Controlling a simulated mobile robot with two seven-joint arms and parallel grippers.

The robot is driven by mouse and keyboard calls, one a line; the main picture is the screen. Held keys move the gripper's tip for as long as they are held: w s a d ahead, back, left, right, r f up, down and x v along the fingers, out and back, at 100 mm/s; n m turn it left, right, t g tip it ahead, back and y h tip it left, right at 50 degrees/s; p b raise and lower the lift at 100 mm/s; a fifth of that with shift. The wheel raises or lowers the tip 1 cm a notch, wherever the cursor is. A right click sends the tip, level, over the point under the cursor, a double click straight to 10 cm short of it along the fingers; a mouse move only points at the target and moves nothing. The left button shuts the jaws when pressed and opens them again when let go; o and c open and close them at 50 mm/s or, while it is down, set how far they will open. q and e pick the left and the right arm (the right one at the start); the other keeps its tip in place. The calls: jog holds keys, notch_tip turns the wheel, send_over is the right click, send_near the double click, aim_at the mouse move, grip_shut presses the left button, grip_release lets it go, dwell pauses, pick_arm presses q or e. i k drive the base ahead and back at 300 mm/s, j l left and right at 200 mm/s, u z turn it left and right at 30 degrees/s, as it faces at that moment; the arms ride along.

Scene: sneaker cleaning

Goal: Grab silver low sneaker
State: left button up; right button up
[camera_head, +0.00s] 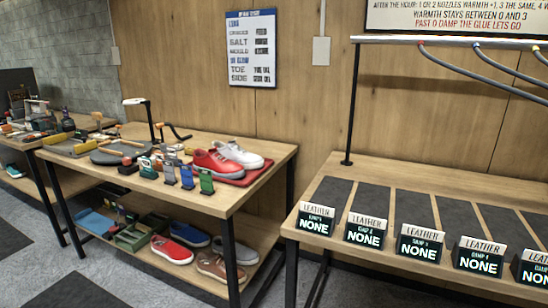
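A grey sneaker (236,250) that may be the silver low one sits on the lower shelf of the middle table, at its right end, partly hidden by the table's front leg. A white or pale sneaker (238,154) sits on the tabletop next to a red sneaker (216,163). I cannot tell for certain which of the two pale shoes is silver. Neither of my grippers shows in the head view.
A red sneaker (172,250), a blue sneaker (189,234) and a brown sneaker (219,267) share the lower shelf (203,283). Tools and small stands crowd the tabletop. A right-hand bench (372,171) has dark pads and "NONE" signs. Grey floor (150,293) lies in front.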

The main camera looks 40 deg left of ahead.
aim_at(231, 151)
jog(key=j+z, duration=0.25)
jog(key=k+j+z, duration=0.2)
jog(key=j, duration=0.25)
jog(key=j+z, duration=0.25)
jog(key=j, duration=0.15)
jog(key=k+j+z, duration=0.3)
jog(key=j+z, duration=0.15)
jog(key=j, duration=0.15)
